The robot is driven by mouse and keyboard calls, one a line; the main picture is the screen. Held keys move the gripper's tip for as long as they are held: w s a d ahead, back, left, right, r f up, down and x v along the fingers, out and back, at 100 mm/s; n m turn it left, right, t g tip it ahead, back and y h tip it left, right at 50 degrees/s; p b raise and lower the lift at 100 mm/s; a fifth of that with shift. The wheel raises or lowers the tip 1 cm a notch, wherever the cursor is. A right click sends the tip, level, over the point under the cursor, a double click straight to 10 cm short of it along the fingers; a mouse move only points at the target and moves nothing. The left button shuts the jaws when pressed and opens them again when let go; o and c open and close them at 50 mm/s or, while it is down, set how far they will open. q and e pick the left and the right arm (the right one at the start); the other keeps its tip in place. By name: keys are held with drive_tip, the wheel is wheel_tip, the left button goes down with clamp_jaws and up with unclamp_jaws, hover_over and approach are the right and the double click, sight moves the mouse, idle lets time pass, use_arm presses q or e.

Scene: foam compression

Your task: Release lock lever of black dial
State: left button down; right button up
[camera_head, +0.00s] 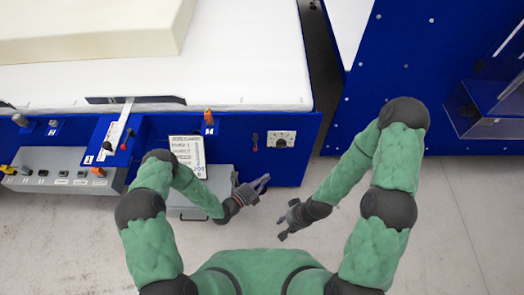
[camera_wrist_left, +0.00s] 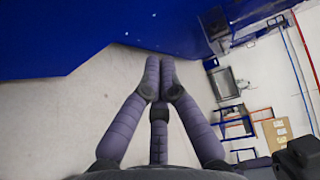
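The black dial (camera_head: 281,143) sits on a small white plate at the right end of the blue machine front in the head view. It is small, and its lock lever cannot be made out clearly. My left gripper (camera_head: 252,181) is open and empty, below and left of the dial and apart from it. Its purple-looking fingers (camera_wrist_left: 160,80) also show in the left wrist view, with nothing between them; the dial is not visible there. My right gripper (camera_head: 282,222) is lower, with spread fingers and nothing in it, clear of the panel.
An orange-topped lever (camera_head: 209,118) and a paper sheet (camera_head: 188,153) are farther left. A grey control box (camera_head: 60,178) is at far left. Another blue machine (camera_head: 400,65) stands right, across a gap.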

use_arm(q)
drive_tip(key=w+a+n+t+y, duration=0.2)
drive_tip(key=n, duration=0.1)
drive_tip(key=w+a+n+t+y, duration=0.1)
drive_tip(key=w, duration=0.1)
drive_tip(key=shift+w+a+r+t, duration=0.1)
drive_tip(key=shift+a+r+t, duration=0.2)
drive_tip(key=shift+t, duration=0.1)
drive_tip(key=shift+d, duration=0.1)
drive_tip(key=b+x, duration=0.3)
drive_tip(key=x, duration=0.7)
drive_tip(key=a+b, duration=0.1)
drive_tip(key=a, duration=0.3)
drive_tip(key=shift+w+b, duration=0.35)
drive_tip(key=shift+w, duration=0.05)
drive_tip(key=shift+a, duration=0.15)
